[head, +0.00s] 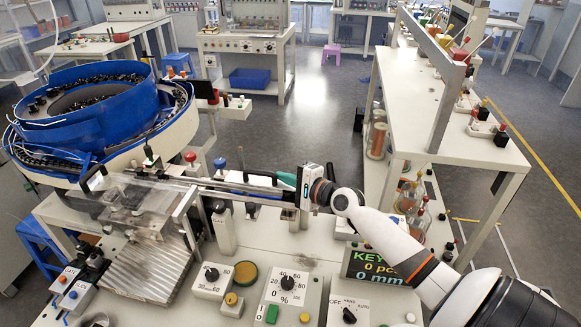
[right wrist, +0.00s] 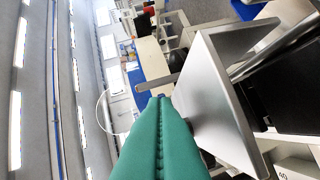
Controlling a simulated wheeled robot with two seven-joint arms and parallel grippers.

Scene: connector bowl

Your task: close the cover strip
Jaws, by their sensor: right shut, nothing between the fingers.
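A long, narrow metal track (head: 225,186) runs right from the blue bowl feeder in the head view. The cover strip seems to be part of this track, but I cannot make out its edges or how far it is open. My right gripper (head: 282,179) is at the track's right end, with its teal fingers pointing left along it. In the right wrist view the teal fingers (right wrist: 160,135) are pressed together and empty. A flat grey metal plate (right wrist: 228,85) stands close to the right of them; I cannot tell whether they touch. My left gripper is out of view.
The blue bowl feeder (head: 85,105) stands at the left. Control boxes with knobs (head: 290,290) and a KEY display (head: 376,266) sit on the bench in front. A ribbed metal tray (head: 150,268) is at front left. A white shelf table (head: 450,130) stands at the right.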

